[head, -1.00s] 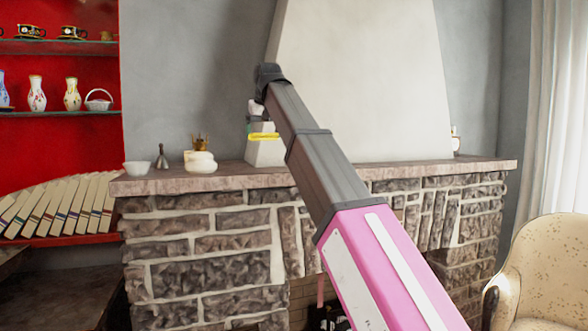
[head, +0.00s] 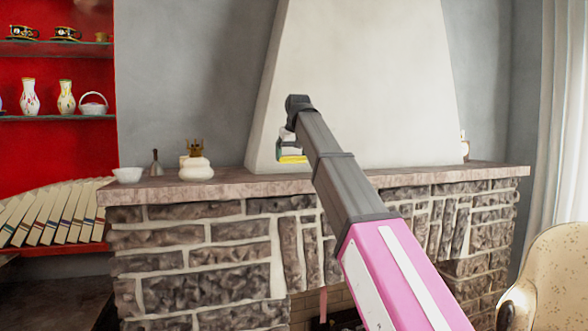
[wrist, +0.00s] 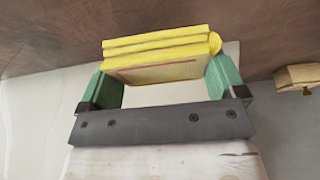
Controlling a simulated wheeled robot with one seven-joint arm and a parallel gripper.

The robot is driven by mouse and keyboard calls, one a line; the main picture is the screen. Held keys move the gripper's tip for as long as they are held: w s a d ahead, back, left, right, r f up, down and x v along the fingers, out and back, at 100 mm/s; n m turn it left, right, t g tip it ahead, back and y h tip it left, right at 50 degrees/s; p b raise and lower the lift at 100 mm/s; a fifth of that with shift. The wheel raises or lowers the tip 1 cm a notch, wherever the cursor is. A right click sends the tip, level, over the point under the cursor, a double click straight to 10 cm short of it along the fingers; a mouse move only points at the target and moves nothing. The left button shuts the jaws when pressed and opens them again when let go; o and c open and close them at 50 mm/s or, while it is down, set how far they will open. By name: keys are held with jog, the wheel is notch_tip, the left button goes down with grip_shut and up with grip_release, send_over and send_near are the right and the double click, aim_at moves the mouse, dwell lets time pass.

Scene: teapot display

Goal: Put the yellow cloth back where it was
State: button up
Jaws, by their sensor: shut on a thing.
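The yellow cloth (head: 292,159) is a small folded stack. It is just above the stone mantel (head: 240,184), in front of the pale chimney hood (head: 370,80); whether it touches the mantel I cannot tell. My gripper (head: 291,150) is shut on it. In the wrist view the cloth (wrist: 160,55) sits between the two green fingers of my gripper (wrist: 163,82), its folded layers showing. My arm hides part of the mantel to the right of the cloth.
A white bowl (head: 127,174), a dark bell (head: 155,165) and a white rounded pot (head: 196,169) stand on the mantel's left part. The mantel between the pot and the cloth looks clear. An armchair (head: 555,265) stands at the lower right.

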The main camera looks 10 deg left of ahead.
aim_at(294, 176)
jog(key=shift+w+d+f, duration=0.3)
jog(key=shift+w+f, duration=0.05)
jog(key=shift+f, duration=1.95)
jog(key=shift+f, duration=0.1)
jog(key=o, duration=0.6)
jog(key=v, duration=1.2)
